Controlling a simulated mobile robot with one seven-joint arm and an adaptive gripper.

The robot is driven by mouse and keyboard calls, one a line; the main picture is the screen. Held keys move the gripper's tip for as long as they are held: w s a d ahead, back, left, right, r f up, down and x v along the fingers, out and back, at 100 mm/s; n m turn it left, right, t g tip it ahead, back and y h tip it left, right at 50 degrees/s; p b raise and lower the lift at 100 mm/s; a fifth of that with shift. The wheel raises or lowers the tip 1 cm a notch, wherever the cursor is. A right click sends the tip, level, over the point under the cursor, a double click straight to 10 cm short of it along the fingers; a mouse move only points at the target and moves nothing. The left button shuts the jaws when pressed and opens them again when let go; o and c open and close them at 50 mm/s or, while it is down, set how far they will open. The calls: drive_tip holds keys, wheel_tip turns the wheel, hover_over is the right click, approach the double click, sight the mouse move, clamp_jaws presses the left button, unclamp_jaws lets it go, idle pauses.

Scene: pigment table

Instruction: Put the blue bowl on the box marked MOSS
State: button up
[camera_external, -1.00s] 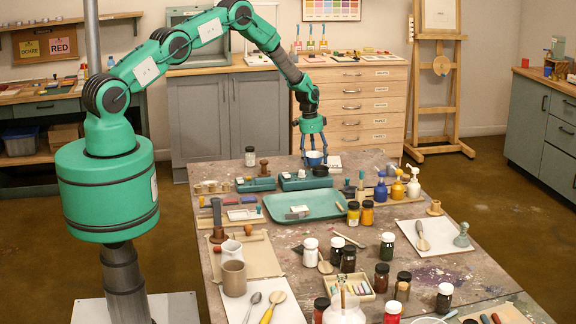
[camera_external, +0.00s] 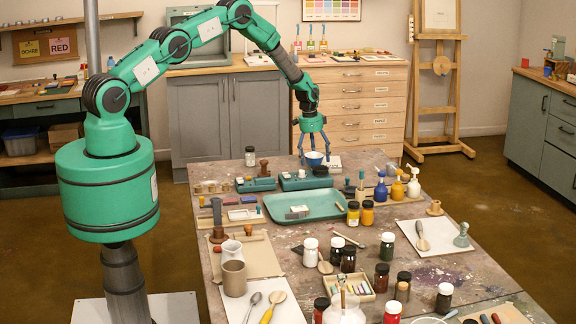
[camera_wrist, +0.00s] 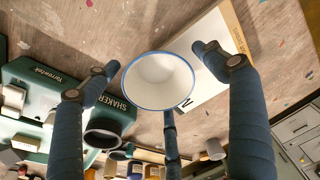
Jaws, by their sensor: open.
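The blue bowl (camera_external: 314,159) is at the far end of the table, upright under my gripper (camera_external: 313,154). In the wrist view the bowl (camera_wrist: 158,80) shows a white inside and a blue rim. My gripper's fingers (camera_wrist: 160,92) are spread apart around it, with gaps between the side fingertips and the rim. A pale flat box (camera_wrist: 208,62) with a partly hidden dark letter lies beside and partly behind the bowl. I cannot tell whether the bowl rests on it. Teal boxes (camera_wrist: 70,95) lie to the left, one lettered SHAKER. I cannot read MOSS on any box.
Bare table shows around the bowl's far side.

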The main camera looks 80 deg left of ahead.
wheel_tip(320, 180, up, 11)
drive_tip(key=s, duration=0.1)
drive_tip(key=shift+s+a+r, duration=0.15)
drive_tip(key=shift+s+r, duration=0.05)
idle(0.4)
idle(0.7)
